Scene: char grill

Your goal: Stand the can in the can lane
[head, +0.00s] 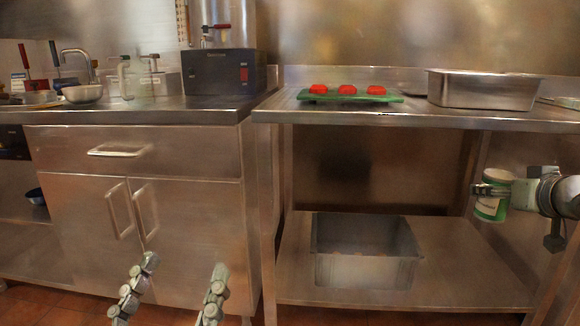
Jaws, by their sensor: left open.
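The can (490,209), green and white with a pale top, is in the air at the right, in front of the table's lower opening. It looks nearly upright. My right gripper (489,190) comes in from the right edge and is shut on the can, with a finger across its side. My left gripper (176,290) is at the bottom left, in front of the cabinet doors, with its two fingers wide apart and nothing between them. I cannot pick out a can lane in this view.
A steel table (420,115) bears a green board (330,98) with three red patties and a deep steel pan (483,91). A grey bin (365,270) stands on its lower shelf (455,270). A cabinet (190,220) with a sink counter and a dark appliance (215,72) is at left.

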